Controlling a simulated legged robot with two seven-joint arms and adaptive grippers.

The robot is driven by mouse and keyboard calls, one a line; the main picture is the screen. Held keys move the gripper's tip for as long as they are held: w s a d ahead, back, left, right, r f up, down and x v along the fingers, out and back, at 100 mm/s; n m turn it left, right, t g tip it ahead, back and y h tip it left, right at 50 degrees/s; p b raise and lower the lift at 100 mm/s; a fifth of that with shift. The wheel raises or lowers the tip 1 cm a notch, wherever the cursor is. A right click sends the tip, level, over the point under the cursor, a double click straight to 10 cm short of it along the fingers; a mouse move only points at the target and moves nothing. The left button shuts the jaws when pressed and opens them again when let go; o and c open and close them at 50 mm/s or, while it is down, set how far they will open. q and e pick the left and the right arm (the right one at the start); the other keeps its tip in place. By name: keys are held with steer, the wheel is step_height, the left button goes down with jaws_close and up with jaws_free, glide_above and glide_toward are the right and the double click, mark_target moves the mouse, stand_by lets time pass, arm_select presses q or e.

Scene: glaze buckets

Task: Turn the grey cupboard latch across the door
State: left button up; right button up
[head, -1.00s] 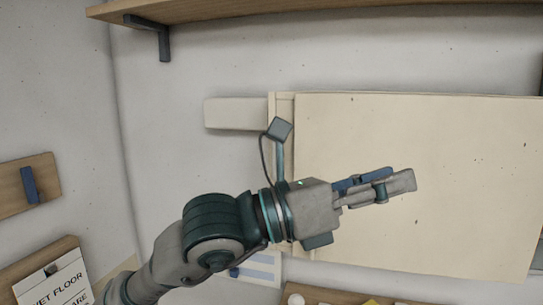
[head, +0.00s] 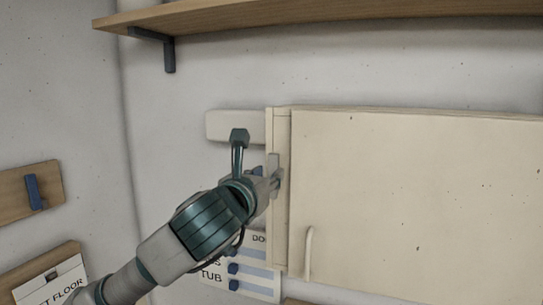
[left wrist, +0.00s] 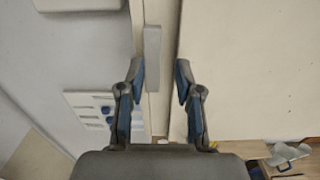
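The grey latch (head: 273,162) is a short flat bar standing upright on the frame at the left edge of the cream cupboard door (head: 420,190). The latch (left wrist: 153,47) also shows upright in the left wrist view, beside the door's edge. My left gripper (head: 270,182) is at the latch in the head view and partly hidden by its own wrist. In the left wrist view my left gripper (left wrist: 160,75) is open, one fingertip on each side of the latch's lower part; I cannot tell whether either touches it. My right gripper is not in view.
A pale block (head: 232,126) juts from the wall left of the cupboard. A cream door handle (head: 308,253) stands at the door's lower left. A wooden shelf (head: 330,14) runs above. A sign board with blue pegs (head: 258,282) hangs below my arm.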

mark_target(268, 167)
arm_select(q)
steer(key=w+d+p, duration=0.1)
steer(key=w, duration=0.1)
steer(key=w+d+r+p, duration=0.1)
steer(key=shift+w+d, duration=0.35)
steer(key=shift+w+a+f+p, duration=0.1)
steer(key=shift+w+a+p, duration=0.45)
steer(key=shift+w+a, duration=0.4)
steer(key=shift+w+a+f, duration=0.3)
steer(key=shift+w+f, duration=0.05)
steer(key=shift+w, duration=0.3)
steer(key=shift+w+d, duration=0.15)
steer(key=shift+d, duration=0.55)
jaws_close()
steer(key=shift+f+m+b, duration=0.25)
steer(key=shift+m+b, duration=0.25)
steer(key=shift+b, duration=0.05)
steer(key=shift+d+r, duration=0.1)
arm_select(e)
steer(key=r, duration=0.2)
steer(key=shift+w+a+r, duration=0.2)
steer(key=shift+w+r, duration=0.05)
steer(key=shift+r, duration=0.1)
